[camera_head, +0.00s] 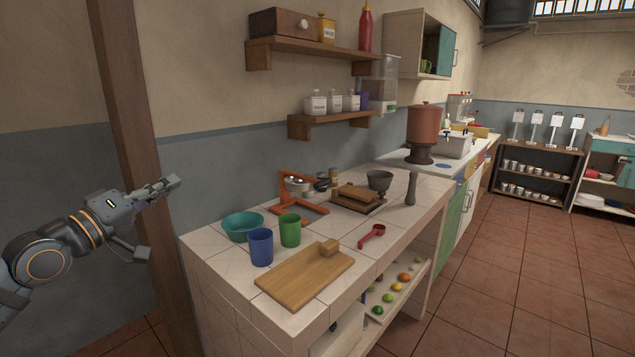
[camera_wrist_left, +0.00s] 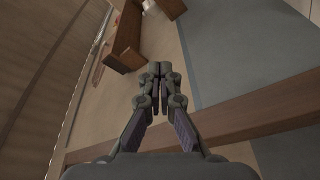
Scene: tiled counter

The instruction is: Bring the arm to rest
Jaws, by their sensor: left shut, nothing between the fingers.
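My left gripper (camera_head: 172,183) is at the left of the head view, in front of the wooden post (camera_head: 133,130) and to the left of the tiled counter. It is apart from the counter and holds nothing. In the left wrist view its fingers (camera_wrist_left: 158,72) are closed together, with wall and shelf behind them. My right gripper is in neither view.
The tiled counter (camera_head: 213,262) carries a cutting board (camera_head: 300,278), a blue cup (camera_head: 260,248), a green cup (camera_head: 290,231), a teal bowl (camera_head: 240,227) and a red scoop (camera_head: 371,236). Wall shelves (camera_head: 318,47) hang above. The floor at right is open.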

